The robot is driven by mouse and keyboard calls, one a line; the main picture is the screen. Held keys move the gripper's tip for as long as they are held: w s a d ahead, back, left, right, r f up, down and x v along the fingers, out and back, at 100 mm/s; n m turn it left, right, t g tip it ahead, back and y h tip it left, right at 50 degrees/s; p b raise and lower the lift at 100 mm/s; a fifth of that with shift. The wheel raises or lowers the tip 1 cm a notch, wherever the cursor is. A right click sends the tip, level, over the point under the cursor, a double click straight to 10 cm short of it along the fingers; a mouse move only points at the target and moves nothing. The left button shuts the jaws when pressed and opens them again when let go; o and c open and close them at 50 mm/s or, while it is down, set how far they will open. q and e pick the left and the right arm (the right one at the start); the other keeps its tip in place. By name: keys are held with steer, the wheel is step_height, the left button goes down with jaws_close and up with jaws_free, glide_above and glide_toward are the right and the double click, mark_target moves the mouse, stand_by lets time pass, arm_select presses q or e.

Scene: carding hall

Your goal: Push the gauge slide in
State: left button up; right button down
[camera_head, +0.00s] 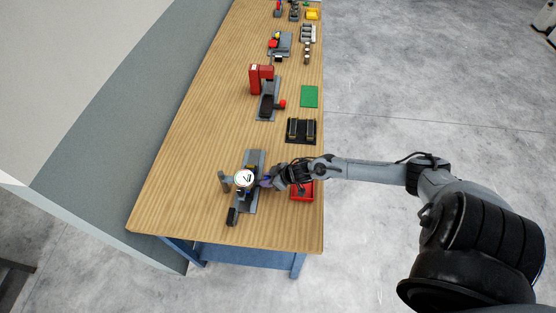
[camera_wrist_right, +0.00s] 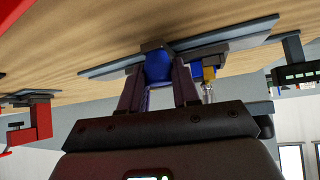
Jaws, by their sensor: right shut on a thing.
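The gauge stand has a round white dial (camera_head: 244,178) above a long grey base plate (camera_head: 249,204) near the table's front end. My right gripper (camera_head: 268,181) reaches in from the right, just right of the dial. In the right wrist view its two dark fingers are shut on a blue block (camera_wrist_right: 157,68), which appears to be the gauge slide's handle. The block sits beneath a dark grey piece by the base plate (camera_wrist_right: 232,43). A second blue part with a brass piece (camera_wrist_right: 208,75) is beside it. The slide's track is largely hidden. My left gripper is out of view.
A red tray (camera_head: 302,192) lies right of the gauge, partly under my right arm. A black holder (camera_head: 301,130), a green pad (camera_head: 309,96) and a red press (camera_head: 255,80) stand farther back. The wooden table (camera_head: 180,190) is clear left of the gauge.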

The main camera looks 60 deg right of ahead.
steer(key=a, duration=0.1)
steer(key=s+a+p, duration=0.1)
steer(key=s+a, duration=0.1)
steer(key=a, duration=0.1)
steer(key=shift+p, duration=0.35)
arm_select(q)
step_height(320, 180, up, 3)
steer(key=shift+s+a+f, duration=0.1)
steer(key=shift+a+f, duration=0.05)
arm_select(e)
steer(key=shift+w, duration=0.1)
steer(key=c, duration=0.8)
jaws_free()
steer(key=shift+a, duration=0.15)
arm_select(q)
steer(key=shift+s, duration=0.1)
arm_select(e)
steer(key=shift+d, duration=0.2)
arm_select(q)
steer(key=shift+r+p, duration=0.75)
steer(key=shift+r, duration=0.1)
arm_select(e)
steer(key=v, duration=1.1)
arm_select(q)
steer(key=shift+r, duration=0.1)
